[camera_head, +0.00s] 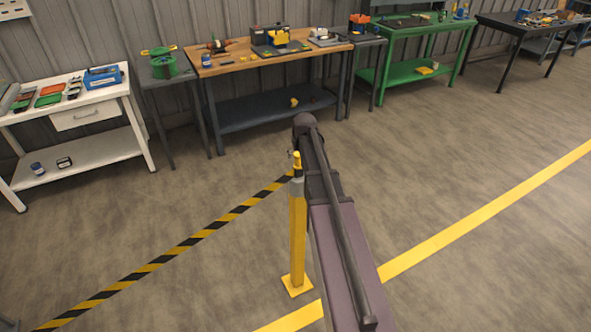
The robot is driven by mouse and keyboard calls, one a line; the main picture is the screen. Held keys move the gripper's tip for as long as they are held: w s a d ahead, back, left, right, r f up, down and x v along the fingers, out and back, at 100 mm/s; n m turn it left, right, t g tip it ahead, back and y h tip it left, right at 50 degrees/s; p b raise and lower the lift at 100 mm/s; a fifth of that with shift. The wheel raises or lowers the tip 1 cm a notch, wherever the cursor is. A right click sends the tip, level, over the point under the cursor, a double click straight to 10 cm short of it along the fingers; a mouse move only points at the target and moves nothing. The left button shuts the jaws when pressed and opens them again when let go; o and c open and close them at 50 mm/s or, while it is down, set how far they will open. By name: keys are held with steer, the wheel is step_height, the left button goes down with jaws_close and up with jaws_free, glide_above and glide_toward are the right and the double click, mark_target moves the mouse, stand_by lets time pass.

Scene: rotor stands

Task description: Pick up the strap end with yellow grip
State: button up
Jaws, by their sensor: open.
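A black-and-yellow striped strap (180,248) runs from the bottom left up to the top of a yellow post (298,235). At the post top, the strap end with yellow grip (297,161) shows as a small yellow piece, partly beside my dark arm. Whether it is hooked to the post or only touching cannot be told. My arm reaches forward just right of the post and covers part of its top. My gripper is hidden behind the arm's far end, so its distance from the yellow grip cannot be told.
The post stands on a square yellow foot (297,285). A yellow floor line (450,238) crosses to the right. Along the back wall stand a white bench (108,140), a wooden-topped bench (235,65) and a green bench (398,40). Open floor lies right of my arm.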

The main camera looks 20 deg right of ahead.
mark_target(298, 161)
steer(key=shift+f, duration=0.1)
steer(key=shift+b+x, duration=2.45)
steer(key=shift+x, duration=0.1)
steer(key=shift+d, duration=0.1)
jaws_close()
